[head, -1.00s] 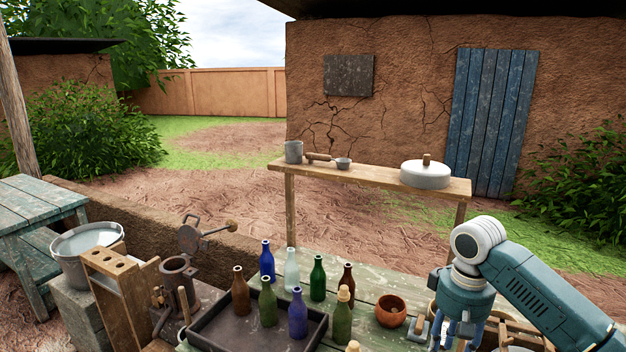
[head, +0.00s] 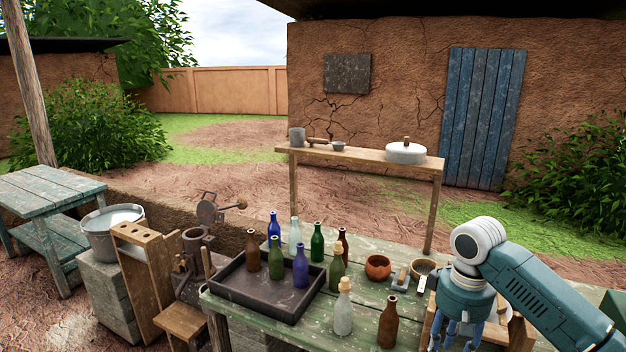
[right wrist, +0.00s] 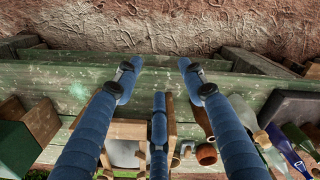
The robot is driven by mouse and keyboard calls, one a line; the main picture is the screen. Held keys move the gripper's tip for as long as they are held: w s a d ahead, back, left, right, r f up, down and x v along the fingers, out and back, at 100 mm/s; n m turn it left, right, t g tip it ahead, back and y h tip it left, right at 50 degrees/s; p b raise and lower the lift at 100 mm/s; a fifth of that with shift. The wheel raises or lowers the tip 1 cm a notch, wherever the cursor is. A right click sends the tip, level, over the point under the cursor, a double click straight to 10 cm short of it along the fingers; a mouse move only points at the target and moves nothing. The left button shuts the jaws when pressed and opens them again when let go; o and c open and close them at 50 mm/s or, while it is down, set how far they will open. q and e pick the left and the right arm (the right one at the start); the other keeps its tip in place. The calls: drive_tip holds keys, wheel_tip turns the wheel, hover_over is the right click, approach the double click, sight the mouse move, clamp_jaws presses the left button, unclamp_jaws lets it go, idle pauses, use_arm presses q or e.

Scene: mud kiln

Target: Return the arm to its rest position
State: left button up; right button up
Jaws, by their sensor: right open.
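My right arm comes in from the lower right in the head view, with its blue-fingered gripper (head: 458,334) pointing down over the right end of the green table (head: 250,305). In the right wrist view the right gripper (right wrist: 160,78) has its fingers spread apart with nothing between the tips. Below them are the table planks and a wooden box (right wrist: 125,130). In the head view the arm partly hides this box. My left gripper is not in view.
A dark tray (head: 228,284) with several bottles sits on the table. A clear corked bottle (head: 343,312), a brown bottle (head: 388,322) and a clay bowl (head: 378,267) stand outside it. A bucket (head: 112,232) stands at left. A narrow shelf (head: 360,158) stands behind.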

wheel_tip(320, 180, down, 18)
drive_tip(key=w+a+m+t+y+b, duration=0.1)
drive_tip(key=w+a, duration=0.1)
drive_tip(key=w, duration=0.1)
drive_tip(key=s+f+t+b, duration=0.1)
drive_tip(key=s+f, duration=0.3)
drive_tip(key=f, duration=0.7)
drive_tip(key=s+f+b, duration=0.1)
drive_tip(key=s+f, duration=0.2)
drive_tip(key=f, duration=0.9)
drive_tip(key=s+f+h+b, duration=0.1)
drive_tip(key=s+f, duration=1.6)
drive_tip(key=s, duration=0.2)
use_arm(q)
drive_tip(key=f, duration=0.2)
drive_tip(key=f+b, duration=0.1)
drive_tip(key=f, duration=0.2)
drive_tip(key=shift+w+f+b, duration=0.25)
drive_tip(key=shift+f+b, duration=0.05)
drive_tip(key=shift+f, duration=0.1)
use_arm(e)
drive_tip(key=s+a+f+n, duration=0.1)
drive_tip(key=s+f, duration=0.2)
drive_tip(key=s, duration=1)
drive_tip(key=s+a+f+n+g, duration=0.1)
drive_tip(key=s+f, duration=0.3)
drive_tip(key=s, duration=0.8)
drive_tip(key=shift+s+a+f, duration=0.15)
drive_tip(key=shift+s+f, duration=0.15)
drive_tip(key=shift+s, duration=0.05)
